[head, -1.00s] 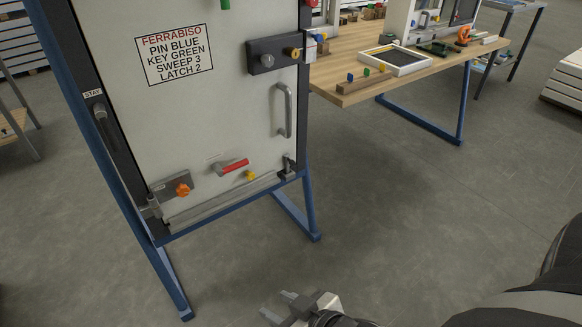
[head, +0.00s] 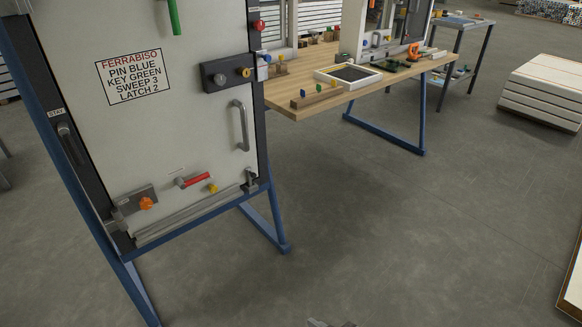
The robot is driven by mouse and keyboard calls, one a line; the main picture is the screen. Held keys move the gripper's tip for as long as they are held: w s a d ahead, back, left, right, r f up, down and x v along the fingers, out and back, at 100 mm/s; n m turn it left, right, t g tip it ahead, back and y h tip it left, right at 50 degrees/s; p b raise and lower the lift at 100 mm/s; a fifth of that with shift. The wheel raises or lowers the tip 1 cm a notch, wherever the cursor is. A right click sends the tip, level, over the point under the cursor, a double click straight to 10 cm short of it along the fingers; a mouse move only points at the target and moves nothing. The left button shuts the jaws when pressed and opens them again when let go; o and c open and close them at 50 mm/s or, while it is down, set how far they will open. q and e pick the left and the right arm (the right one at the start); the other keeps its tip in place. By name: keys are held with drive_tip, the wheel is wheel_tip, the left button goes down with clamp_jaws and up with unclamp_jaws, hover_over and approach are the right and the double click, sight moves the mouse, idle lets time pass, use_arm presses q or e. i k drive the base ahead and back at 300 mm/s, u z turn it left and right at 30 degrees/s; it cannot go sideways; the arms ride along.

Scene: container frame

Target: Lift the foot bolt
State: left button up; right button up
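A pale door panel (head: 180,130) stands in a blue frame at the left of the head view. A small dark upright fitting (head: 250,181) at its lower right corner looks like the foot bolt; its details are too small to tell whether it is raised. A grey plate with an orange knob (head: 146,203) sits at the lower left corner. A sliver of a gripper, apparently my right one (head: 330,323), shows at the bottom edge, well below and apart from the door. Its fingers are mostly cut off. My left gripper is out of view.
A red lever (head: 194,180), a yellow knob (head: 212,188) and a grey handle (head: 240,126) stick out from the door. A wooden workbench (head: 300,108) stands behind to the right. The blue frame foot (head: 284,248) reaches forward.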

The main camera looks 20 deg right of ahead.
sight(250, 175)
drive_tip(key=z, duration=0.2)
drive_tip(key=i, duration=1.45)
drive_tip(key=u, duration=0.15)
